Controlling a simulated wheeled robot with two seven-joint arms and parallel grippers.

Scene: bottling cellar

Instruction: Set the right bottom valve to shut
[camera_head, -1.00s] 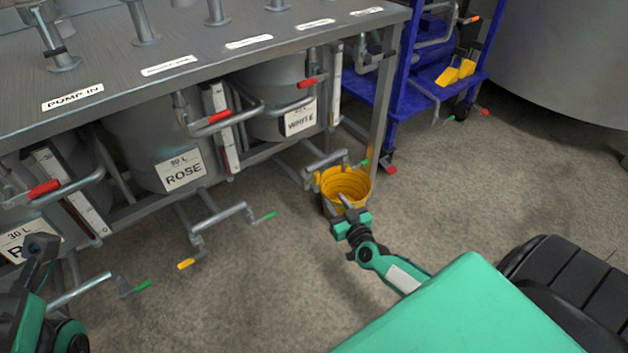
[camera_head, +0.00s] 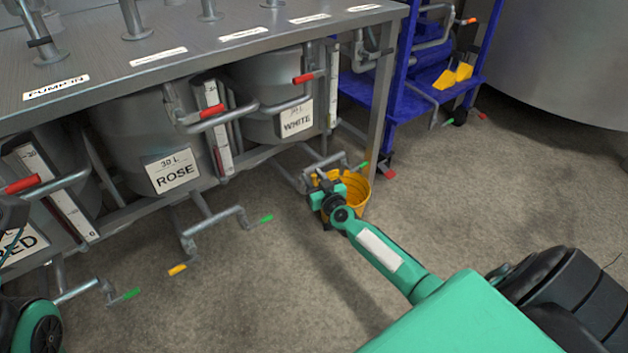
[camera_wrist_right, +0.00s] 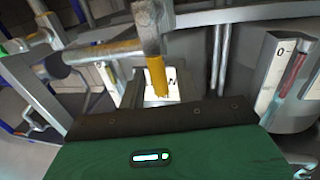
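The right bottom valve hangs on the pipework (camera_head: 325,160) below the tank labelled WHITE (camera_head: 265,105). A green handle (camera_head: 362,166) shows at the right end of that pipework. In the right wrist view a yellow lever (camera_wrist_right: 157,75) hangs close in front of my gripper's dark front edge. My right gripper (camera_head: 325,185) is at this pipework, in front of the yellow bucket. Its fingers are hidden in the head view and not clear in the wrist view, so I cannot tell whether it grips the lever. Part of my left arm shows at the left edge; its gripper's opening is unclear.
The yellow bucket (camera_head: 358,192) stands on the floor right behind my right gripper. The bench leg (camera_head: 380,125) and blue rack (camera_head: 395,95) are beyond it. The ROSE tank's pipework (camera_head: 210,222), with green and yellow handles, juts out to the left. Floor in front is clear.

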